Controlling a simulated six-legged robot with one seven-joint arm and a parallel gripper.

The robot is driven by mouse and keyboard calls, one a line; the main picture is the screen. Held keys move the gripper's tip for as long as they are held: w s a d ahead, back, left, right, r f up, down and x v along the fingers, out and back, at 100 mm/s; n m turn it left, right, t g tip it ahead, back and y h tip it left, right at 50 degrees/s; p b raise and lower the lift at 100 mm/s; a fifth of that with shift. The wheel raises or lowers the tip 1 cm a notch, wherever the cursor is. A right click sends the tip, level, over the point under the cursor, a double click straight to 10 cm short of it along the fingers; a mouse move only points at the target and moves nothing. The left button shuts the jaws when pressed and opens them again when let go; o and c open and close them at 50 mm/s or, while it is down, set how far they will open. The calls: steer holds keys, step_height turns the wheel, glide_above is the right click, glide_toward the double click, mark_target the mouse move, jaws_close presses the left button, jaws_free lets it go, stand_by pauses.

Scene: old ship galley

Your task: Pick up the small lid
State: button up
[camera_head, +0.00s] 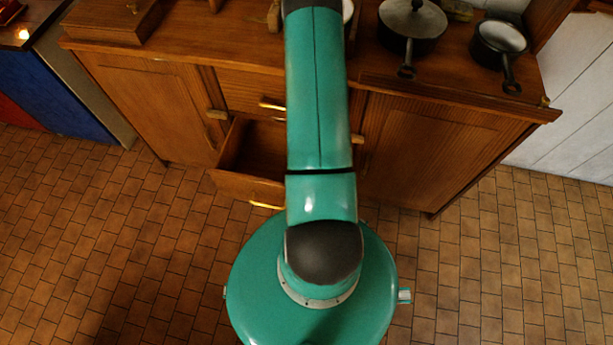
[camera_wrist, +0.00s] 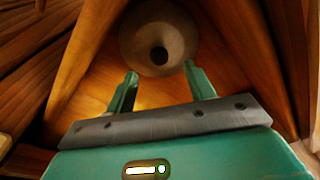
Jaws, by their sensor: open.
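In the wrist view, a small round lid (camera_wrist: 178,49), pale brownish with a dark round knob at its middle, lies on an orange-brown wooden surface between wooden sides. This looks like the inside of the open drawer (camera_head: 247,187), but I cannot be certain. My gripper (camera_wrist: 160,72) is open, its two teal fingers apart and empty. The fingertips point toward the lid, near its lower edge in the picture; whether they touch it I cannot tell. In the head view my arm hides the gripper and the lid.
The open drawer juts from the wooden cabinet (camera_head: 405,140). On the countertop stand a dark lidded pan (camera_head: 413,40) and a smaller dark pan (camera_head: 490,47) at the right, and a wooden box (camera_head: 112,20) at the left. The tiled floor (camera_head: 100,240) in front is clear.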

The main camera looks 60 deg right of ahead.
steer(key=shift+w+d+f, duration=0.1)
steer(key=shift+w+f, duration=0.1)
steer(key=shift+f, duration=0.95)
steer(key=shift+w+d+f, duration=0.1)
steer(key=shift+w+f, duration=0.1)
steer(key=shift+f, duration=0.9)
steer(key=shift+w+f, duration=0.2)
steer(key=shift+f, duration=0.95)
steer(key=shift+c, duration=0.4)
jaws_close()
